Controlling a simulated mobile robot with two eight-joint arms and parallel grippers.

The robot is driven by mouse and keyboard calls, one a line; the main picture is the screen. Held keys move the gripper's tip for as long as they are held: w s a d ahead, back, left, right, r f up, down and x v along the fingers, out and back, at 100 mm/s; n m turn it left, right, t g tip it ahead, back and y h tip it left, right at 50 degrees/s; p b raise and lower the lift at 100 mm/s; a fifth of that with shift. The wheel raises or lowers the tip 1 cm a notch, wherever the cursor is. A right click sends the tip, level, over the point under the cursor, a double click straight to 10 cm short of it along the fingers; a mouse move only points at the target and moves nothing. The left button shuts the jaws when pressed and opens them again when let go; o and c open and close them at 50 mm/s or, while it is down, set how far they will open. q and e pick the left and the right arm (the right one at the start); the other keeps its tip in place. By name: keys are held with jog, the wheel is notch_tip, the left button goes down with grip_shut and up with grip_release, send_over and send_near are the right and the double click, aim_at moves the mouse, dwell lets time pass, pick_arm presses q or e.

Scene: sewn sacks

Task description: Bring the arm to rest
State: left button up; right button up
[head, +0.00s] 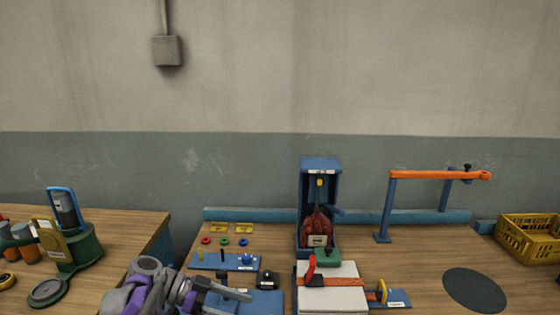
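My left arm, grey and purple, comes in at the bottom left of the head view. Its gripper (236,304) is over the front of the table by a blue block (262,301). Its two grey fingers look spread apart, with nothing visible between them. The lower finger is partly cut off by the picture's bottom edge. I cannot tell whether the gripper touches the block. My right arm and gripper are not in view.
A dark red sack (318,228) stands in a blue upright holder (320,165). A white pad with an orange strap (330,282) lies in front. An orange-barred frame (440,175), a dark disc (475,290) and a yellow crate (530,242) are right. A green device (75,245) stands on the left table.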

pick_arm(q)
jog(key=s+a+f+n+t+y+p, duration=0.1)
jog(key=s+a+f+n+y, duration=0.1)
jog(key=s, duration=0.5)
jog(key=s+a+f+n+t+y+p, duration=0.1)
jog(key=s+a+f+n+t+y, duration=0.1)
jog(key=s+n+y, duration=0.5)
jog(key=s+a+f+n+t+y, duration=0.2)
jog(key=s+a+f+n+y, duration=0.2)
jog(key=s+f+n, duration=0.2)
jog(key=shift+s+n+p, duration=0.3)
jog(key=shift+s+p, duration=0.1)
jog(key=shift+s, duration=0.1)
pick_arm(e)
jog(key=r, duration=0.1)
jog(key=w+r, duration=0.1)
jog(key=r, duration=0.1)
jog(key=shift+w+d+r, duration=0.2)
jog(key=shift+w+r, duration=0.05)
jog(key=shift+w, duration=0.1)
